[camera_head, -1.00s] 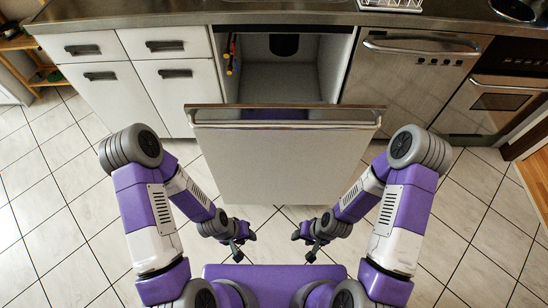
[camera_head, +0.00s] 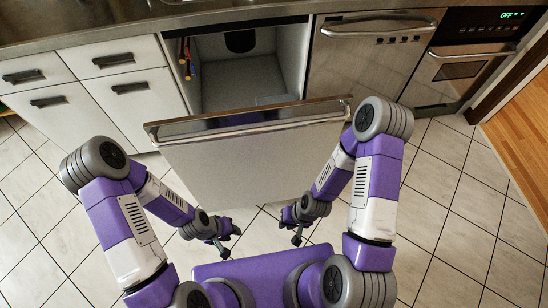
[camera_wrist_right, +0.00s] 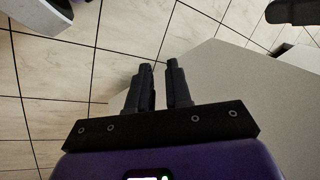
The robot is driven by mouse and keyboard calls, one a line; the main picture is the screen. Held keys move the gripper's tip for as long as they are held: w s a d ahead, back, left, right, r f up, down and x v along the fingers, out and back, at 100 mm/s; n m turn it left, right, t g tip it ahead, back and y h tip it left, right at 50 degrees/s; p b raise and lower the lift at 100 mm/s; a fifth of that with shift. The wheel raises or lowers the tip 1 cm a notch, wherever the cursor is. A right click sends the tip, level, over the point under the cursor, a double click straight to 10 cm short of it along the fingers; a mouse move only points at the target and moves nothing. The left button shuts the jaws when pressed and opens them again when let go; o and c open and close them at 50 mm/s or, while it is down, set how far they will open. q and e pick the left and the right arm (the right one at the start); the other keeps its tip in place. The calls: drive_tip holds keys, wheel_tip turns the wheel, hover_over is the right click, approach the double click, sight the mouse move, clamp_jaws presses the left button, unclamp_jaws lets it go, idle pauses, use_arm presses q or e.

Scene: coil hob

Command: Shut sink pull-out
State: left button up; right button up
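The sink pull-out (camera_head: 250,165) stands far out from the cabinet under the worktop. Its pale front has a metal bar handle (camera_head: 250,122) along the top edge. Its front face also shows large in the right wrist view (camera_wrist_right: 225,85). My left gripper (camera_head: 231,243) is low on the near side of the front, open and empty. My right gripper (camera_head: 291,228) is low near the front's lower right, apart from the handle. In the right wrist view its fingers (camera_wrist_right: 161,66) are apart with nothing between them. The inside of the pull-out is largely hidden.
White drawers (camera_head: 109,60) are shut on the left. A dishwasher (camera_head: 365,65) and an oven (camera_head: 470,60) are shut on the right. The open sink cabinet (camera_head: 240,80) shows pipes at its left side. Tiled floor (camera_head: 450,200) is clear on the right.

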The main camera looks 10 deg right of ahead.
drive_tip(key=shift+c, duration=1.1)
drive_tip(key=shift+w+d+m, duration=0.1)
drive_tip(key=shift+w+m, duration=0.05)
drive_tip(key=shift+m, duration=0.25)
clamp_jaws()
drive_tip(key=m+t+h+p, duration=0.4)
drive_tip(key=m+t+p, duration=1.05)
drive_tip(key=m, duration=1.75)
approach(324, 132)
drive_tip(key=w+t+b, duration=0.1)
drive_tip(key=w, duration=0.1)
drive_tip(key=w+f+t+b, duration=0.1)
drive_tip(key=w, duration=0.1)
drive_tip(key=w+f+t+b, duration=0.1)
drive_tip(key=w, duration=0.1)
drive_tip(key=shift+w+f+m, duration=0.1)
drive_tip(key=shift+w+m, duration=0.2)
